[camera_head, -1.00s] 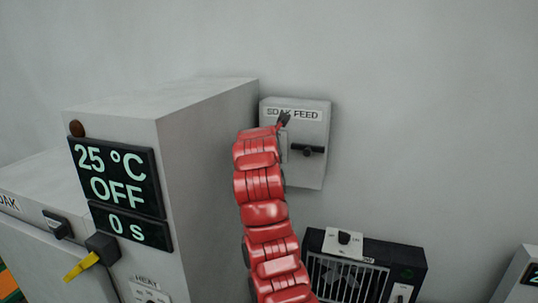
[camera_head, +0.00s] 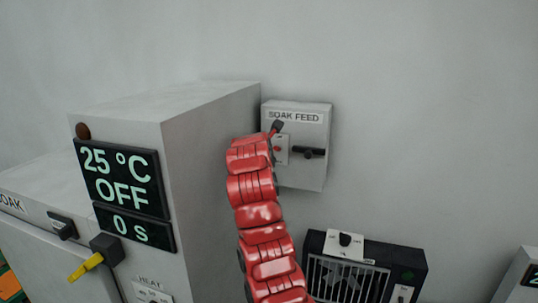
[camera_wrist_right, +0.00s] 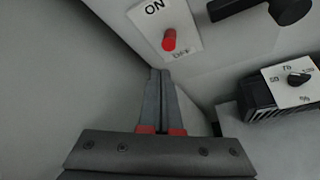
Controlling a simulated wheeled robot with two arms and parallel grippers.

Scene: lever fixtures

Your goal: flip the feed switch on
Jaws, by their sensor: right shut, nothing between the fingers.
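The grey SOAK FEED box (camera_head: 312,172) is mounted on the wall. On its front is a white plate (camera_head: 283,158) with a small red toggle (camera_head: 278,149). In the right wrist view the red toggle (camera_wrist_right: 169,40) sits low on the plate (camera_wrist_right: 178,14), close to the OFF mark, with ON above. My right gripper (camera_head: 277,126) is in front of the box's left part. In the wrist view its fingers (camera_wrist_right: 160,72) are shut and empty, their tips just below the toggle with a small gap in the picture. My left gripper is not in view.
A black rotary handle (camera_head: 309,152) sits right of the toggle on the same box. A large grey cabinet (camera_head: 205,140) with a display stands close at left. A black unit with a grille (camera_head: 345,280) and a dial is below. Bare wall lies right of the box.

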